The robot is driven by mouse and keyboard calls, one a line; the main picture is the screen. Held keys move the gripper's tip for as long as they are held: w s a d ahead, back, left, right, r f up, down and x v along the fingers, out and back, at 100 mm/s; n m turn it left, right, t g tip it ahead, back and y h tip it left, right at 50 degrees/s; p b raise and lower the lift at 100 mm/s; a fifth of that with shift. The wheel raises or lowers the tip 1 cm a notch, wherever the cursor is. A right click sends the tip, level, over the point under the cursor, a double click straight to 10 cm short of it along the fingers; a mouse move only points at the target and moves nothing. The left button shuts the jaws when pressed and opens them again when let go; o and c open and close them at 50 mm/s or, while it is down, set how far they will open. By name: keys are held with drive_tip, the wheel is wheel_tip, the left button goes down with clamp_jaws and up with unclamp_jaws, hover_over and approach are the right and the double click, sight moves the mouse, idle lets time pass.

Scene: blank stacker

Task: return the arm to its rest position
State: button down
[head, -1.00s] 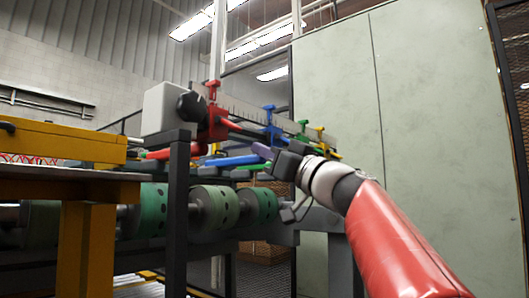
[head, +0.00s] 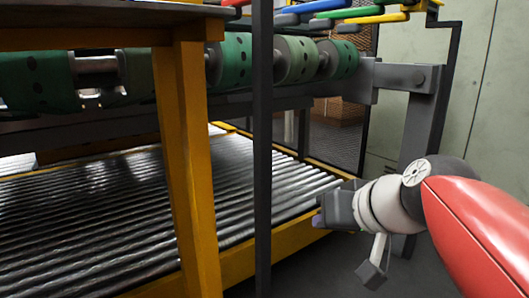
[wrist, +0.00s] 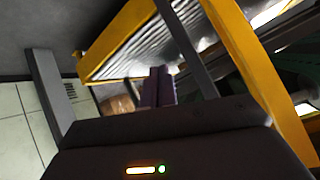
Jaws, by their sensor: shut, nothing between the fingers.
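My gripper (head: 318,219) is at the right of the head view, at the end of my red and white arm. It points left toward the yellow edge of the roller bed. In the wrist view its dark purple fingers (wrist: 158,88) are together, with nothing seen between them. It looks apart from the machine, but the exact gap to the yellow frame cannot be told.
A roller conveyor (head: 100,215) with a yellow frame lies left of my gripper. A yellow post (head: 188,170) and a dark upright (head: 263,150) stand nearer. Green rollers (head: 236,62) and coloured levers (head: 345,12) are above. Pale wall panels (head: 490,120) are at the right.

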drive_tip(key=s+d+f+m+g+h, duration=0.1)
drive_tip(key=s+d+f+g+h, duration=0.1)
drive_tip(key=s+f, duration=0.55)
drive_tip(key=s+d+f+g+h, duration=0.1)
drive_tip(key=s+d+f+h, duration=0.3)
drive_tip(key=f, duration=0.6)
wheel_tip(320, 180, up, 14)
drive_tip(key=a+y+p, duration=0.1)
drive_tip(key=p, duration=1.2)
drive_tip(key=shift+s, duration=0.15)
